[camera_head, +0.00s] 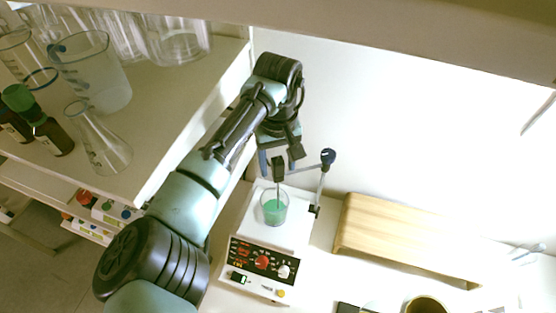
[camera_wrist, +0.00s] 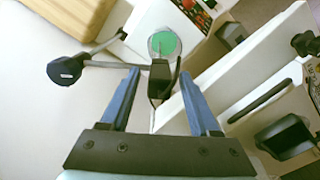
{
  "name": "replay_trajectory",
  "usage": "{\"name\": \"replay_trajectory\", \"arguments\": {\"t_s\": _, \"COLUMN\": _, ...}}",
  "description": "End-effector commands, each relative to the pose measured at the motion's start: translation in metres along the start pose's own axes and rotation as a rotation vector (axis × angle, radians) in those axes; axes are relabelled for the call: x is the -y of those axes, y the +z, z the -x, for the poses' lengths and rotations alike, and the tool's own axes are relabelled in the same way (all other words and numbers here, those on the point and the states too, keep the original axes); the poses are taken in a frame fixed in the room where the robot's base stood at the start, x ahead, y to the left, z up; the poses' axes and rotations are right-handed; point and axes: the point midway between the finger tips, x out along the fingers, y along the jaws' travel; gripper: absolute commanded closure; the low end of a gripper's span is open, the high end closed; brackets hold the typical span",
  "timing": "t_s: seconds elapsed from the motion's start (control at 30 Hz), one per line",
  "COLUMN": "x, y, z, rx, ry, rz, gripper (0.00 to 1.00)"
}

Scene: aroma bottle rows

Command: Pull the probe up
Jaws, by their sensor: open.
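The probe has a black block-shaped head (camera_head: 278,170) and a thin stem that goes down into a glass beaker of green liquid (camera_head: 273,210). The beaker stands on a white hotplate stirrer (camera_head: 236,275) with red and white knobs. A stand arm with a dark blue knob (camera_head: 328,156) reaches to the probe head. My gripper (camera_head: 279,159) is open close to the probe head. In the wrist view, the probe head (camera_wrist: 160,76) appears between the two blue fingertips of my gripper (camera_wrist: 159,74). I see gaps on both sides, and cannot tell the depth between them.
A shelf (camera_head: 165,140) at the left holds glass beakers, a flask (camera_head: 100,145) and brown bottles (camera_head: 52,138). A wooden box (camera_head: 400,235) stands right of the stirrer. A white wall is behind. The stand's rod and knob are close beside my gripper.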

Motion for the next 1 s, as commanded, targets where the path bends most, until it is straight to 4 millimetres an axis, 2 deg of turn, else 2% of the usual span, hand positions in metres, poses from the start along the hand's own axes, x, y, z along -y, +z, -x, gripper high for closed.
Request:
{"name": "replay_trajectory", "arguments": {"t_s": 0.07, "x": -0.0001, "y": 0.0, "z": 0.0, "rx": 0.0, "ry": 0.0, "rz": 0.0, "gripper": 0.39}}
{"name": "replay_trajectory", "arguments": {"t_s": 0.4, "x": -0.0001, "y": 0.0, "z": 0.0004, "rx": 0.0, "ry": 0.0, "rz": 0.0, "gripper": 1.0}}
{"name": "replay_trajectory", "arguments": {"t_s": 1.0, "x": 0.0, "y": -0.0003, "z": 0.0008, "rx": -0.001, "ry": 0.0, "rz": 0.0, "gripper": 1.0}}
